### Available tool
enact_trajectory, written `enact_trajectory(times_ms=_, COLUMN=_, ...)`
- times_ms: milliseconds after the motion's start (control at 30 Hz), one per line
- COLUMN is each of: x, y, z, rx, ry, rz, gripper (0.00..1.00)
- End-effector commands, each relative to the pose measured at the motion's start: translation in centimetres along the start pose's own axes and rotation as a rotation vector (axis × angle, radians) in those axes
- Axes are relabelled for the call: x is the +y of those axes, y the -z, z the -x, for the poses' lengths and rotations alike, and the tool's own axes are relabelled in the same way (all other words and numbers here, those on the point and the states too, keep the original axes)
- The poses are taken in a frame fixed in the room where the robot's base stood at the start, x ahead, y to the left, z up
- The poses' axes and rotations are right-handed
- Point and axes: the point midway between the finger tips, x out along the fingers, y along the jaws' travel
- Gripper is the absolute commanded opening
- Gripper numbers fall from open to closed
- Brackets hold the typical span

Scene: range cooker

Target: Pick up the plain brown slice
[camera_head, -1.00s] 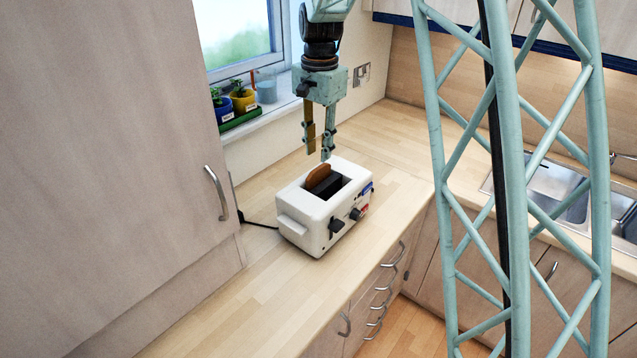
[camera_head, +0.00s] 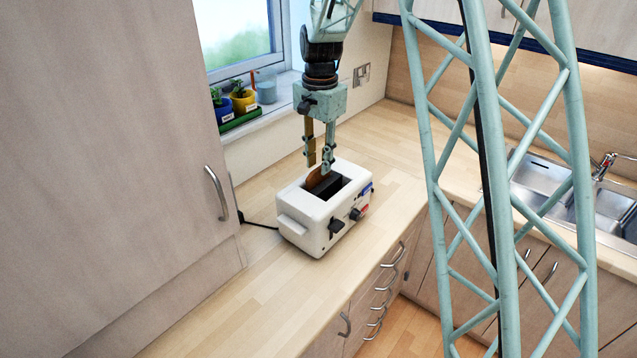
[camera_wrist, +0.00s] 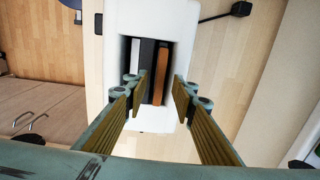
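The plain brown slice (camera_head: 317,179) stands upright in the open top of a white toaster (camera_head: 296,205), its upper edge showing above the opening. The slice also shows in the wrist view (camera_wrist: 161,72) as a brown strip, beside a dark grey strip and a paler one to its left. My gripper (camera_head: 320,166) is open and points down just over the toaster. In the wrist view my gripper (camera_wrist: 160,85) has a finger on each side of the slice, with gaps visible. One finger partly hides the slice in the head view. I cannot tell how deep the fingertips are.
The toaster stands on a wooden worktop (camera_head: 230,310), with its cord at the left. A tall cabinet (camera_head: 110,150) is at the left. Potted plants (camera_head: 243,98) stand on the windowsill behind. A sink (camera_head: 545,180) is at the right. Worktop in front of the toaster is clear.

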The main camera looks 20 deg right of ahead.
Motion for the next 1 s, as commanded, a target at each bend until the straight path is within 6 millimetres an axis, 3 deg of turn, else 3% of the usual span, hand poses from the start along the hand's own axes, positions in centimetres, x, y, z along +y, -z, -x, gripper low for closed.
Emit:
enact_trajectory(times_ms=333, x=0.0, y=0.1, z=-3.1, rx=0.0, ry=0.0, rz=0.0, gripper=0.24)
enact_trajectory(times_ms=933, x=0.0, y=0.1, z=-3.2, rx=0.001, ry=0.001, rz=0.0, gripper=0.24)
enact_trajectory(times_ms=1000, x=0.0, y=0.1, z=-3.2, rx=0.001, ry=0.001, rz=0.0, gripper=0.19)
